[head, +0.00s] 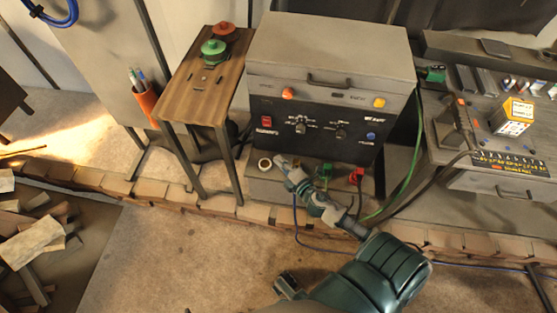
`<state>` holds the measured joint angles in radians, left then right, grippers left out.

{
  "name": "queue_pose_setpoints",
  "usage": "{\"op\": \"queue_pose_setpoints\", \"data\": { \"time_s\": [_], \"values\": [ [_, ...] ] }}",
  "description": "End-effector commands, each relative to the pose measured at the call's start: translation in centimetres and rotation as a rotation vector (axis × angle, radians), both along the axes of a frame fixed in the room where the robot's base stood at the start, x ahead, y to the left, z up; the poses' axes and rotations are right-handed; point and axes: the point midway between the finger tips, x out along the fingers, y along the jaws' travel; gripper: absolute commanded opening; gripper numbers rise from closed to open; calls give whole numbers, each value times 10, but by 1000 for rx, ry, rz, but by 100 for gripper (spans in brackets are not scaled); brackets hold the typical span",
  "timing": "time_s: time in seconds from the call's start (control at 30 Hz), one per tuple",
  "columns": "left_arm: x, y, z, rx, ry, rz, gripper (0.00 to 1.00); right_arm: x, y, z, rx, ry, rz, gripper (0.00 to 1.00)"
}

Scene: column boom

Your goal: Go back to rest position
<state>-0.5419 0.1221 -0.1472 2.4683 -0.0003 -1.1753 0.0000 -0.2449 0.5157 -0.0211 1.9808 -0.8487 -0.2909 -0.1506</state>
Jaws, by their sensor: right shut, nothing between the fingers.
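My right gripper (281,162) reaches in from the lower right on a dark teal arm. Its fingers are together with nothing between them. The tips appear in front of the lower edge of the grey machine (325,55), beside a small pale roll (265,164); I cannot tell whether they touch anything.
Green and red connectors (356,175) and cables lie near my gripper. A cluttered bench (500,180) stands right, scrap wood (35,240) lower left. Open floor lies in front.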

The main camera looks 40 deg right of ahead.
Motion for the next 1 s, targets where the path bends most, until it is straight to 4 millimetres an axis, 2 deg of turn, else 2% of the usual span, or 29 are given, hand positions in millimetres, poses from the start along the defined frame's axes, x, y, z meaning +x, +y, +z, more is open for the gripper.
{"op": "queue_pose_setpoints", "data": {
  "time_s": [0.37, 0.47, 0.53, 0.57, 0.6, 0.67, 0.7, 0.8, 0.9, 1.0],
  "values": [
    [0, -2, -4, -8, 11, 4, 40, -2, 0, -5, 21, 17, -14, 0],
    [-1, 1, -22, -1, 46, 3, 40, -13, -4, -29, 123, 93, -86, 0],
    [-4, 2, -45, 9, 91, 2, 40, -30, -5, -63, 247, 191, -173, 0],
    [-6, 3, -56, 15, 114, 2, 40, -41, -5, -81, 310, 242, -219, 0],
    [-11, 4, -72, 23, 146, 1, 40, -59, -2, -107, 396, 316, -283, 0],
    [-20, 5, -97, 36, 196, 1, 40, -90, 7, -147, 522, 433, -382, 0],
    [-28, 6, -112, 45, 229, 1, 40, -113, 16, -171, 599, 511, -447, 0],
    [-50, 10, -147, 64, 304, 1, 40, -173, 46, -222, 767, 697, -597, 0],
    [-73, 14, -173, 79, 368, 0, 40, -227, 81, -255, 893, 856, -720, 0],
    [-92, 18, -192, 89, 415, 0, 40, -270, 112, -274, 979, 978, -811, 0]
  ]
}}
